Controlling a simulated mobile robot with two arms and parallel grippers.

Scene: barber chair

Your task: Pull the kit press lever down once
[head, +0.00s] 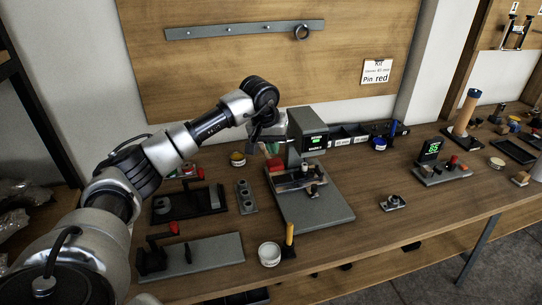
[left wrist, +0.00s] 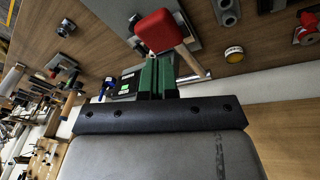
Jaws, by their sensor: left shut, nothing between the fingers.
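The kit press (head: 308,143) is a grey machine with a small lit display, standing on a grey base plate (head: 318,212) in the middle of the bench. Its lever shows in the left wrist view as a red block-shaped knob (left wrist: 158,30) on a pale rod. In the head view the red knob (head: 274,164) is just below my left gripper (head: 272,149), on the press's left side. My left gripper, with green fingers that also show in the left wrist view (left wrist: 157,78), is shut and empty. The knob is beyond the fingertips; contact cannot be told. My right gripper is out of view.
A grey block with holes (head: 245,196) and a black fixture (head: 190,203) stand left of the press. A white roll (head: 269,253) and an orange-handled tool (head: 290,238) are in front.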

